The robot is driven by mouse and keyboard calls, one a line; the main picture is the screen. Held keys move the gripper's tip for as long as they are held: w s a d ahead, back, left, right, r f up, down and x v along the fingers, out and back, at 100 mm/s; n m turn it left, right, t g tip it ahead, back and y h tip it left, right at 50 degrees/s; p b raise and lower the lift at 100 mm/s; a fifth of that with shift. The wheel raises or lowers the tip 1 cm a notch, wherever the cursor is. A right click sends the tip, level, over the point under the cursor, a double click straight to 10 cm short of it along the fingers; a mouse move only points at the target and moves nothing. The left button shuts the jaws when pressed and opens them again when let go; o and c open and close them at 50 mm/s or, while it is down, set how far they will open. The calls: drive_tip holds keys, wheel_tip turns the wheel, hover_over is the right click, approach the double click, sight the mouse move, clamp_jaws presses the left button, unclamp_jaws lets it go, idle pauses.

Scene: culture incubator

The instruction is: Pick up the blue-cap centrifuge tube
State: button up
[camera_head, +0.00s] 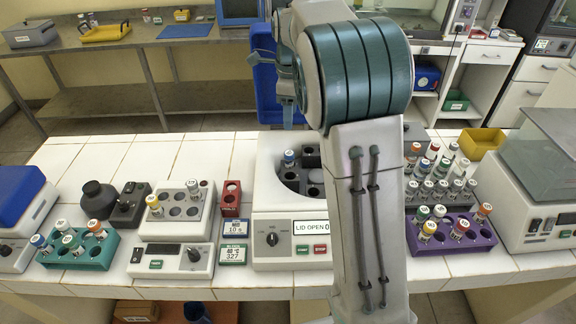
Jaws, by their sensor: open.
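A blue-cap tube (289,158) stands in the rotor of the open centrifuge (290,228), at the rotor's upper left. Another blue-cap tube (39,242) stands at the left end of the teal rack (88,258) at the front left. My gripper (284,75) shows only in part, left of my arm's large joint and above the bench's back edge in the picture. It is open, with no tube visible in it. My arm hides the centrifuge's right side and part of the bench behind it.
A grey block (176,226) with a few tubes stands left of the centrifuge, near a red rack (231,199). Right of my arm are a crowded grey rack (440,192), a purple rack (455,240) and a balance (535,190). The tiled bench's back left is clear.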

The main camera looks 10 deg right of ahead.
hover_over(290, 153)
drive_tip(key=shift+m, duration=0.3)
drive_tip(key=f, duration=0.9)
drive_tip(key=shift+w+p, duration=0.35)
drive_tip(key=shift+s+f+p, duration=0.15)
drive_tip(key=shift+f+p, duration=0.25)
drive_tip(key=shift+f, duration=0.95)
drive_tip(key=shift+s+f+p, duration=0.1)
drive_tip(key=shift+f+p, duration=0.25)
drive_tip(key=shift+f, duration=0.95)
drive_tip(key=c, duration=1.1)
